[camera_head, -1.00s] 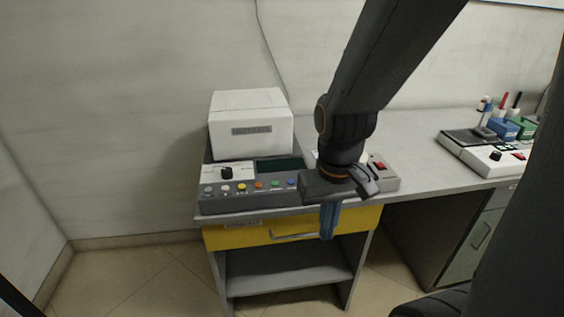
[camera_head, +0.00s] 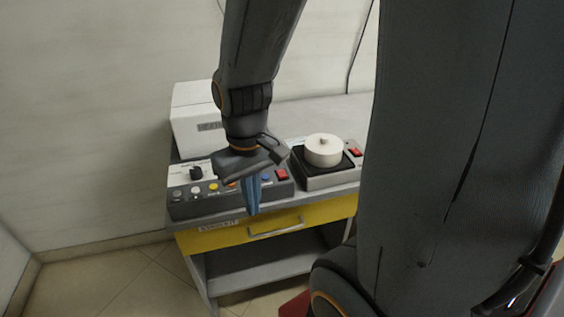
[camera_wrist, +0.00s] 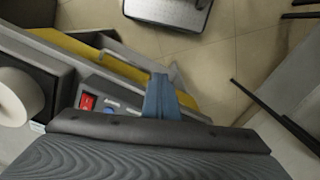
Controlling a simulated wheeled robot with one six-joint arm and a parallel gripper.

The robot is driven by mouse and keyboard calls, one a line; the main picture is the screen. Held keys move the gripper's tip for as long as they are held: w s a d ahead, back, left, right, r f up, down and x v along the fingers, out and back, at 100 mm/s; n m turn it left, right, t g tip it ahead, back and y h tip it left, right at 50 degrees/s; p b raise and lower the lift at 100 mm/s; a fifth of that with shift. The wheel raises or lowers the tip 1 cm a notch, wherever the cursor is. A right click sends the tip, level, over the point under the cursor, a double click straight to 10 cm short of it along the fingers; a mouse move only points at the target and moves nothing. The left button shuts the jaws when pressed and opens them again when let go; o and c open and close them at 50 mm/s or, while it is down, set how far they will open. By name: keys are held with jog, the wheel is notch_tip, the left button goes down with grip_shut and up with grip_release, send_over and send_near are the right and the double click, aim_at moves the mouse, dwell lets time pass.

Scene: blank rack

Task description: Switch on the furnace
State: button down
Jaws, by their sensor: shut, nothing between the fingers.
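The furnace appears to be the white box (camera_head: 195,118) at the left of the bench, partly hidden behind my arm. Its dark control panel (camera_head: 180,211) has a black knob (camera_head: 196,173), several coloured buttons and a red rocker switch (camera_head: 281,174) at its right end. My gripper (camera_head: 253,208) is shut and empty, its blue fingers pointing down in front of the panel, left of the red switch. In the wrist view the fingers (camera_wrist: 158,98) are right of the red switch (camera_wrist: 87,101) and a blue button (camera_wrist: 110,110). I cannot tell the switch's position.
Right of the panel stands a grey device (camera_head: 325,181) with a white round pot (camera_head: 323,149) and its own red switch (camera_head: 355,152). A yellow drawer (camera_head: 225,238) with a handle lies below the bench edge. Open floor (camera_head: 95,285) is at the left.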

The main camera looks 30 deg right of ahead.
jog(key=w+d+r+n+p, duration=0.5)
jog(key=w+d+r+n, duration=0.1)
jog(key=r+n, duration=0.15)
notch_tip(320, 180, up, 6)
jog(key=n+g+p, duration=0.2)
jog(key=n+p, duration=0.1)
jog(key=n, duration=0.4)
send_over(282, 173)
jog(key=shift+w+d+r+m, duration=0.15)
jog(key=shift+w+r+m, duration=0.1)
jog(key=shift+w, duration=0.2)
jog(key=shift+f, duration=0.1)
jog(key=f+p, duration=0.1)
jog(key=f, duration=0.3)
jog(key=s+f+p, duration=0.1)
jog(key=f, duration=0.4)
jog(key=f+p, duration=0.1)
jog(key=f, duration=0.4)
jog(key=shift+s+a, duration=0.25)
jog(key=shift+s, duration=0.1)
jog(key=shift+s+f, duration=0.1)
jog(key=shift+f, duration=0.05)
jog(key=shift+w+d, duration=0.2)
jog(key=shift+w, duration=0.65)
